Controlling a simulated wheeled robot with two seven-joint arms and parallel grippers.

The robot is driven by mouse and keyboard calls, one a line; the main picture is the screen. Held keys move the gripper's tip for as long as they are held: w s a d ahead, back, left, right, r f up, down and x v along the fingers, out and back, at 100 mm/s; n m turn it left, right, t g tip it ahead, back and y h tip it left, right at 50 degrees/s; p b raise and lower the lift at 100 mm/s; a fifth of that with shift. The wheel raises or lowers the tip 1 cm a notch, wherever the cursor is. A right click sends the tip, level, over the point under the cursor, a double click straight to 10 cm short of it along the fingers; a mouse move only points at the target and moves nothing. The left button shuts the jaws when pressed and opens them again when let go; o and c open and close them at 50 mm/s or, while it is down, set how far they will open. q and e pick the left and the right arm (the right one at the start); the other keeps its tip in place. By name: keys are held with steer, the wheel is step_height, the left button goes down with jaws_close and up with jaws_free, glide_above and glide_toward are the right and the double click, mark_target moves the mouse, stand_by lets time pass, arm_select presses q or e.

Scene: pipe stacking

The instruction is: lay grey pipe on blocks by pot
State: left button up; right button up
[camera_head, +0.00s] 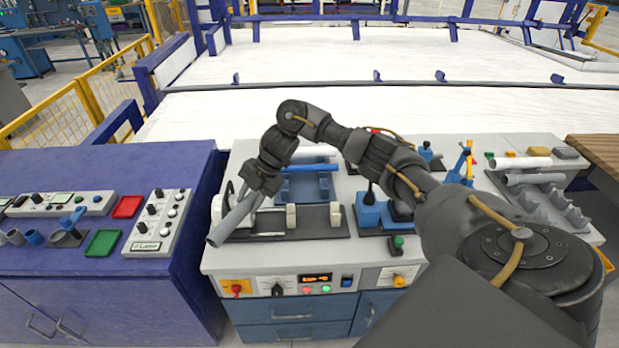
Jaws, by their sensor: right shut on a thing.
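My right gripper (259,187) is shut on a grey pipe (235,219), near the pipe's upper end. The pipe is tilted, its open lower end toward the lower left, over the left part of the grey workbench. Cream blocks (291,216) stand on a dark plate (312,224) just right of the pipe, and the pipe is apart from the two that show clearly. A white rounded thing (217,208) is partly hidden behind the pipe; I cannot tell whether it is the pot. My left gripper is not in view.
A blue pipe (308,168) lies on a blue rack behind the plate. A second grey pipe (534,179) and a white pipe (521,162) lie on a grey rack at right. Blue joystick boxes (368,211) stand right of the plate. A purple cabinet (105,173) stands at left.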

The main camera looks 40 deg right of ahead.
steer(key=s+d+f+m+t+h+p, duration=0.1)
steer(key=s+d+m+t+h, duration=0.1)
steer(key=d+m, duration=0.55)
steer(key=s+d+f+m+t+h+p, duration=0.1)
steer(key=d+m+t+h+p, duration=0.3)
steer(key=d, duration=0.7)
steer(key=shift+s+d+f+m+g+y+b, duration=0.1)
steer(key=shift+f+g+y+b, duration=0.2)
steer(key=shift+f+b, duration=1.7)
steer(key=shift+w+f+m+g+y+b, duration=0.1)
steer(key=shift+f+g+b, duration=0.25)
steer(key=shift+f+b, duration=1.6)
steer(key=shift+s+d+f+m+g+y+b, duration=0.1)
steer(key=shift+f+g+y+b, duration=0.2)
steer(key=shift+f+b, duration=1.7)
steer(key=shift+r+b, duration=0.35)
steer(key=shift+r, duration=0.1)
steer(key=o, duration=1.1)
